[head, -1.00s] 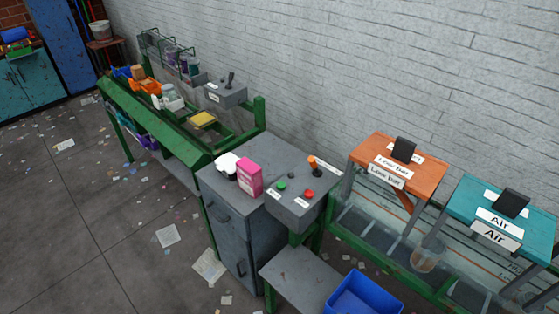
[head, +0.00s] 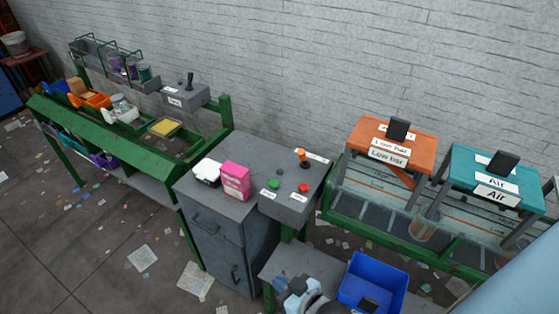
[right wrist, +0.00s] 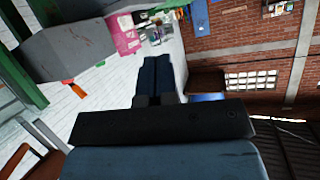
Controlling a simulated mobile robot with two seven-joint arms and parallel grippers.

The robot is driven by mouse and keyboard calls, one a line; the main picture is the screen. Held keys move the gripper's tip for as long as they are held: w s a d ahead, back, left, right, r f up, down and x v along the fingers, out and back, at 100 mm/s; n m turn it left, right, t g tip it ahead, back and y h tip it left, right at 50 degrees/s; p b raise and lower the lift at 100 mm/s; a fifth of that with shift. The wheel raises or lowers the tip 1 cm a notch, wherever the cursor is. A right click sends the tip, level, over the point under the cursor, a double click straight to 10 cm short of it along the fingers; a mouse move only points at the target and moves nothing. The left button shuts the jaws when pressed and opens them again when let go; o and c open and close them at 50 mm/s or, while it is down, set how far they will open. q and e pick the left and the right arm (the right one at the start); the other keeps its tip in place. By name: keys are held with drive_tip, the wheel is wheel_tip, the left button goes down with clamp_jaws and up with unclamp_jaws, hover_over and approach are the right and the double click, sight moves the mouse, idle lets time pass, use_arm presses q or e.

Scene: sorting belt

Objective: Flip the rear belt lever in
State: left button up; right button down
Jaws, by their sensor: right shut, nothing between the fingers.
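A grey box with a black upright lever (head: 190,80) stands behind the green sorting belt (head: 110,133), against the wall. A grey control panel (head: 290,204) in the middle carries an orange-topped lever (head: 302,155), a green button (head: 273,185) and a red button (head: 304,187). My right gripper (head: 303,290) shows at the bottom edge, partly cut off, low in front of the panel and apart from both levers. In the right wrist view its fingers (right wrist: 160,65) are together and empty. My left gripper is not in view.
A pink box (head: 235,180) and a white-topped container (head: 207,171) stand on the grey cabinet (head: 215,235). A blue crate (head: 395,275) is at the bottom. Orange (head: 420,150) and teal (head: 465,170) stands are at right. Floor at left is open, with scattered paper.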

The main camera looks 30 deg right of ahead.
use_arm(q)
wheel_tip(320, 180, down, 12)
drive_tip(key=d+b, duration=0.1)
drive_tip(key=b, duration=1.2)
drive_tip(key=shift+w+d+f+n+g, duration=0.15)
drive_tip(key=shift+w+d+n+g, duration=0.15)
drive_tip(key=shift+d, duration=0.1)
use_arm(e)
drive_tip(key=w+d+r+m+g+h, duration=0.2)
drive_tip(key=w+m+h, duration=0.5)
drive_tip(key=m, duration=0.4)
drive_tip(key=w+d+r+m+g+h, duration=0.2)
drive_tip(key=w+m+h, duration=0.6)
drive_tip(key=m, duration=0.4)
drive_tip(key=w+d+r+m+g+h, duration=0.2)
drive_tip(key=w+d+m+h, duration=0.2)
drive_tip(key=w+m+h, duration=0.4)
drive_tip(key=m, duration=0.3)
drive_tip(key=shift+w+r+m, duration=0.35)
drive_tip(key=shift+w+m, duration=0.05)
drive_tip(key=shift+d, duration=0.1)
